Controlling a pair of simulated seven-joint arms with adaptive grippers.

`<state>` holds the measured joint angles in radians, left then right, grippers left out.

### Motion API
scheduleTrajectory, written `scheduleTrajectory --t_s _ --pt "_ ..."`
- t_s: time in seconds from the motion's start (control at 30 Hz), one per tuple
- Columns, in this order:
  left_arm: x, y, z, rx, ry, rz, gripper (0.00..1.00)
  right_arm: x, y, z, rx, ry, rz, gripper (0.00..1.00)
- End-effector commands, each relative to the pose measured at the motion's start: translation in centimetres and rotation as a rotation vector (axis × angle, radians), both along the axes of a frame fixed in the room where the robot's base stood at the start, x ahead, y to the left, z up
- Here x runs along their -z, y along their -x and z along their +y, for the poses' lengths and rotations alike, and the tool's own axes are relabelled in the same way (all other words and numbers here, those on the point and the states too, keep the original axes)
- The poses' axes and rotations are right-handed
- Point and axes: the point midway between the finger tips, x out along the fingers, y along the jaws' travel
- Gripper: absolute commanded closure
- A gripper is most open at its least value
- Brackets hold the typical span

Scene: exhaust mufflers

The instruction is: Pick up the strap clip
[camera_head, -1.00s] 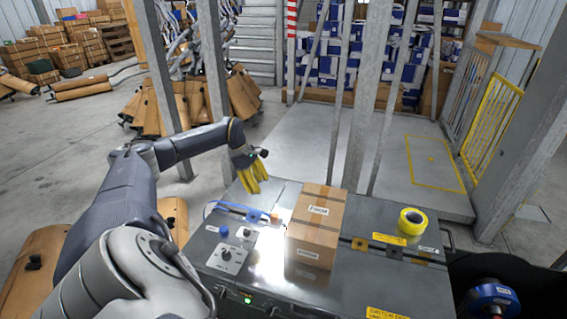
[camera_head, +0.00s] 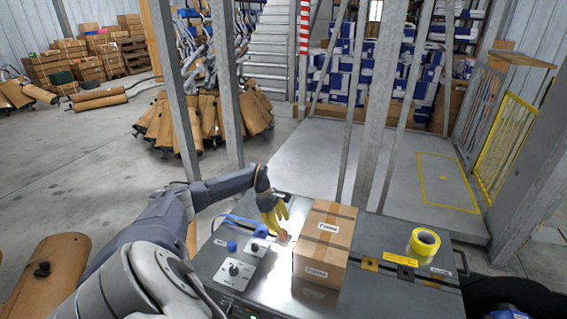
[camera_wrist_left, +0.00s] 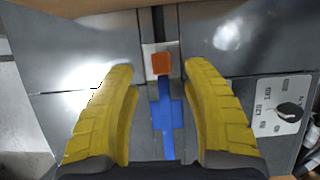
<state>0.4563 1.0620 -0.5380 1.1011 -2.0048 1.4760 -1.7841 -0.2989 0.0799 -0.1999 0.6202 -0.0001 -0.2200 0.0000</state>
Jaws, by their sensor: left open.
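The strap clip shows in the left wrist view as a blue band (camera_wrist_left: 164,125) with a small orange square (camera_wrist_left: 161,64) at its far end, over a pale metal plate. In the head view the blue band (camera_head: 238,219) lies on the grey metal bench top (camera_head: 264,290), with the orange part (camera_head: 283,236) at its right. My left gripper (camera_head: 276,222) points down just above the orange end. In the left wrist view its yellow fingers (camera_wrist_left: 160,68) are apart, one on each side of the clip, with nothing between them gripped. I cannot tell whether they touch the bench. My right gripper is out of view.
A taped cardboard box (camera_head: 324,245) stands just right of the left gripper. A yellow tape roll (camera_head: 424,242) lies farther right. Grey posts (camera_head: 375,110) rise behind the bench.

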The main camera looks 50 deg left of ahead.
Motion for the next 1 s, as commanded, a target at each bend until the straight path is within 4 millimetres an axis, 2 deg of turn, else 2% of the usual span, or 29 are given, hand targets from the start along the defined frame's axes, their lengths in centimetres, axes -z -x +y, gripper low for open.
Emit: scheduleTrajectory --t_s 0.4,0.8,1.0 --pt "4.2 -0.7 -1.6 0.000 0.003 0.001 0.51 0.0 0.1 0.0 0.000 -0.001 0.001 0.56" --pt "4.7 -0.7 -1.7 0.000 0.000 0.001 0.51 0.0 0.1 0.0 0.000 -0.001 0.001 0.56" --pt "4.7 -0.7 -1.7 0.000 0.001 0.000 0.74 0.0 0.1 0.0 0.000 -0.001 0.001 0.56"
